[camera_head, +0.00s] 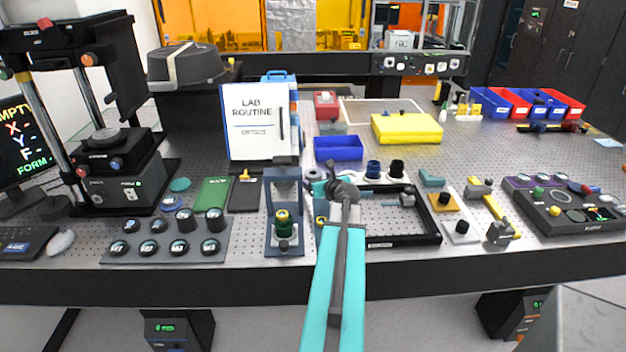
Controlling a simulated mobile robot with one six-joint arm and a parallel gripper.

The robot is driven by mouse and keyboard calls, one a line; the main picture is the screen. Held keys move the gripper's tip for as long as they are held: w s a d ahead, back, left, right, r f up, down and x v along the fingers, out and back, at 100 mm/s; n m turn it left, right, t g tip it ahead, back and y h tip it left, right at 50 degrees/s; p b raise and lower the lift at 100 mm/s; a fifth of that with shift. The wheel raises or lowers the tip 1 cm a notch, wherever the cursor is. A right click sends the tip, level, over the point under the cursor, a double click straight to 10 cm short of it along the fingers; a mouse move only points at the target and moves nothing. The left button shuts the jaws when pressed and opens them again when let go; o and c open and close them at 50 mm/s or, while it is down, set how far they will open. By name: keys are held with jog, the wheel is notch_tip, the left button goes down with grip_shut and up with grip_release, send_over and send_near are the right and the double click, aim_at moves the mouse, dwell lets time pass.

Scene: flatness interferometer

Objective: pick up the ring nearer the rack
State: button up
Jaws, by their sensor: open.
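Two short dark cylinders that may be the rings stand on a white plate near the middle of the table: a dark blue one (373,168) on the left and a black one (396,168) on the right. Which object is the rack is unclear; a grey rack-like tray (170,246) with several black round pieces lies at the left front. My teal arm reaches up from the bottom centre. My gripper (321,187) is small in view, left of the two cylinders and apart from them, partly hidden by my wrist. It is open and I see nothing held.
A blue-grey stand (284,225) is close left of my arm. A black frame (404,240) lies right of it. A blue bin (338,149) and a yellow box (407,128) are behind.

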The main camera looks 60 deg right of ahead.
jog(key=shift+x, duration=1.25)
jog(key=shift+c, duration=0.4)
jog(key=c, duration=1)
